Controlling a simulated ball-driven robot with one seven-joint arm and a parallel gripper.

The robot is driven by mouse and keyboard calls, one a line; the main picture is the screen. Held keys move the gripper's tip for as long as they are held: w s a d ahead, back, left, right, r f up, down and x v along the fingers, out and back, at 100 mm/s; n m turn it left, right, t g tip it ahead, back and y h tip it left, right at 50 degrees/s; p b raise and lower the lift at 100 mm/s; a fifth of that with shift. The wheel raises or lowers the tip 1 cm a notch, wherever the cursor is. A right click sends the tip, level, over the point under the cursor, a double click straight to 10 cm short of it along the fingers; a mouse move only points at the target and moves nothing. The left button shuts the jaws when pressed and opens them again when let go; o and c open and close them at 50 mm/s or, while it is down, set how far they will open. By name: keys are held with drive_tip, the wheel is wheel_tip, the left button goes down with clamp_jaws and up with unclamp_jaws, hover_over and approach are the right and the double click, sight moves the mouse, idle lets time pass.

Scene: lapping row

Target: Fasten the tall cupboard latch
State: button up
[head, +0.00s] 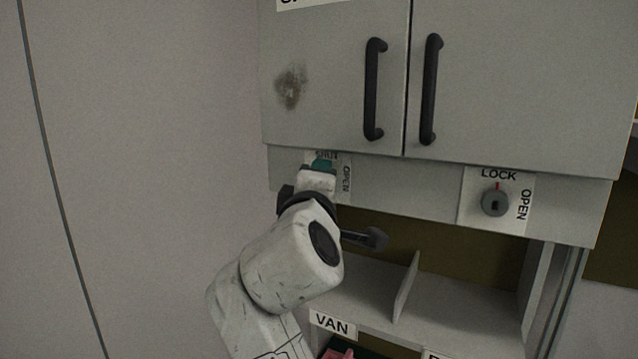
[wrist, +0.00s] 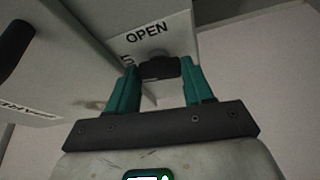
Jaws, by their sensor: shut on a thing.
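The grey cupboard (head: 330,90) has two doors with black bar handles. My gripper (head: 322,166) is at the left end of the rail below the doors, at a pale label plate (head: 346,180) marked OPEN. In the wrist view my gripper's teal fingers (wrist: 160,70) are shut on the sides of a dark latch knob (wrist: 160,67), in front of the plate (wrist: 147,32). In the head view my gripper hides this knob, and its turn position cannot be told.
Another plate (head: 472,214) on the rail's right carries a round grey knob (head: 495,203), its red mark towards LOCK. An open shelf (head: 455,298) with a divider (head: 406,287) and a VAN label (head: 332,324) lies below. A plain wall (head: 150,150) is at left.

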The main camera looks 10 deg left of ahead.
drive_tip(key=shift+n+g, duration=0.4)
drive_tip(key=shift+n, duration=0.4)
drive_tip(key=o, duration=1)
drive_tip(key=shift+o, duration=0.2)
drive_tip(key=s+b, duration=0.3)
drive_tip(key=s, duration=0.7)
drive_tip(key=shift+s+d, duration=0.2)
drive_tip(key=shift+s, duration=0.2)
